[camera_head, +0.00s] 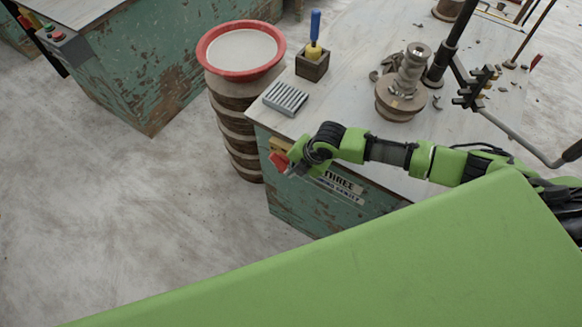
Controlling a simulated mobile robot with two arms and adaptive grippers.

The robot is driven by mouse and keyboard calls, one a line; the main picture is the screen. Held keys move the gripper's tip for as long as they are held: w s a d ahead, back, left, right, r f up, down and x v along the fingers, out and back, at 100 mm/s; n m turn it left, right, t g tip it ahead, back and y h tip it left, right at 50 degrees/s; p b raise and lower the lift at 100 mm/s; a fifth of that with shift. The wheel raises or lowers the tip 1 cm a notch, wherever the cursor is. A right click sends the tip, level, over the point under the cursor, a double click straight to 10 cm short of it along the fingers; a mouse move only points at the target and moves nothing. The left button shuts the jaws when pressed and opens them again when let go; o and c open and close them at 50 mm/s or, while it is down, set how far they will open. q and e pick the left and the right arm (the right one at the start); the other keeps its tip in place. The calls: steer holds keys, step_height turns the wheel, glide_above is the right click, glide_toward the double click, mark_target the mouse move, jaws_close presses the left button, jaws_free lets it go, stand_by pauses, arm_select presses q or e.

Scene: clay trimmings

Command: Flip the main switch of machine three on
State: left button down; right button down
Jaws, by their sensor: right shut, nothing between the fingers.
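Machine three is a worn green bench with a light top (345,90) and a plate reading THREE (343,183) on its front. At the left end of that front is a main switch with a red handle (278,161) on a yellow-orange backing. My right gripper (291,170) is shut and empty, with its fingertips right at the switch, just to its right. I cannot tell whether they touch the handle, or which position the switch is in. My left gripper is not in view.
On the bench top are a ribbed grey block (285,98), a blue-handled tool (314,35) in a dark holder (312,65) and a metal turning piece (402,95). A red-rimmed bin (205,48) stands close left of the switch. Another green machine (150,75) is further left. Floor left is clear.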

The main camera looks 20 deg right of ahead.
steer(key=shift+f, duration=0.15)
stand_by(0.3)
arm_select(q)
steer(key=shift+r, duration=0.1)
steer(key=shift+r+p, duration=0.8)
steer(key=shift+p, duration=0.1)
arm_select(e)
steer(key=shift+r, duration=0.8)
